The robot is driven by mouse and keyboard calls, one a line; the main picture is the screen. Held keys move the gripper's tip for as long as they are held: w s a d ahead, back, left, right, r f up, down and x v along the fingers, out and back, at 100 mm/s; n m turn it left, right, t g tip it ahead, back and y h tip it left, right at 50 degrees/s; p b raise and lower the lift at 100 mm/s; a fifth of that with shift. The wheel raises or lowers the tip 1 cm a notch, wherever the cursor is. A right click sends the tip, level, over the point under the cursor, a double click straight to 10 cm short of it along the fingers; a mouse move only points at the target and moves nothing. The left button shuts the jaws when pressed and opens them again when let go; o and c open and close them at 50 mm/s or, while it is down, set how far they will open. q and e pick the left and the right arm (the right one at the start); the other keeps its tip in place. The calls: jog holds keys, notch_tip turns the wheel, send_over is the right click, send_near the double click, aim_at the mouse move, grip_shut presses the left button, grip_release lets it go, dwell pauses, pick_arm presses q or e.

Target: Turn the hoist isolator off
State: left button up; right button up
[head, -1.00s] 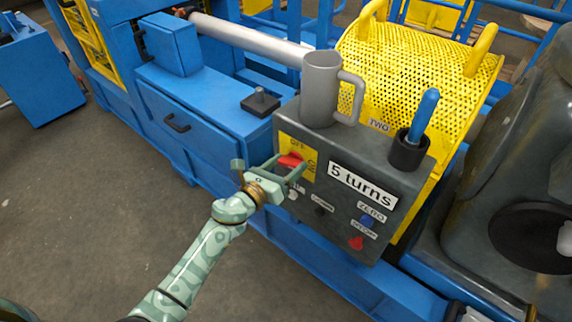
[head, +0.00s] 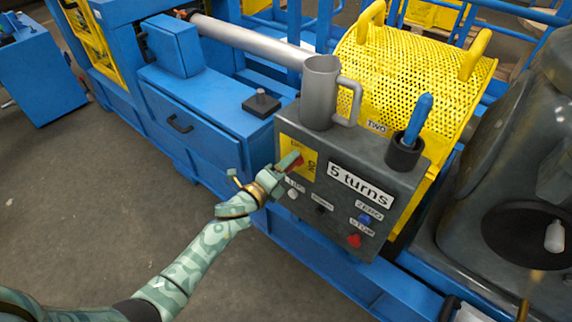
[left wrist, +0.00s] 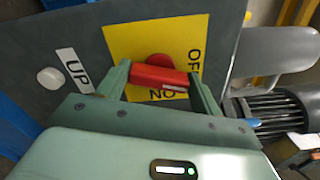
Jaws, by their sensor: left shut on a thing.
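The hoist isolator is a red rotary handle (head: 299,162) on a yellow plate (head: 308,146) at the upper left of the grey control box face. In the left wrist view the red handle (left wrist: 160,77) lies between my left gripper's two green fingers, on the yellow plate (left wrist: 125,45) lettered OFF and ON. OFF is at the right there, and ON is below the handle. My left gripper (head: 287,163) is shut on the handle; its fingers partly cover it in the head view. My right gripper is not in view.
The grey control box (head: 345,222) carries a "5 turns" label and several small buttons, including a red one (head: 354,241). A grey mug (head: 320,92) and a dark cup with a blue handle (head: 420,120) stand on top. A yellow perforated guard (head: 410,75) is behind.

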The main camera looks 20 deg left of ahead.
pick_arm(q)
jog(key=shift+a+n+p, duration=0.1)
jog(key=shift+n+p, duration=0.35)
jog(key=shift+n, duration=1.35)
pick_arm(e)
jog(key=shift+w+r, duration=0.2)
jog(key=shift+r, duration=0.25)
pick_arm(q)
jog(key=shift+f, duration=0.1)
jog(key=o, duration=1)
jog(key=p+v, duration=0.3)
jog(key=v, duration=1.3)
jog(key=shift+s+p, duration=0.15)
jog(key=shift+p, duration=0.15)
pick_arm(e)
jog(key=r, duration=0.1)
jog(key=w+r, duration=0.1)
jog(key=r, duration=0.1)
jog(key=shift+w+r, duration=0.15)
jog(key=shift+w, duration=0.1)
pick_arm(q)
jog(key=shift+n, duration=0.3)
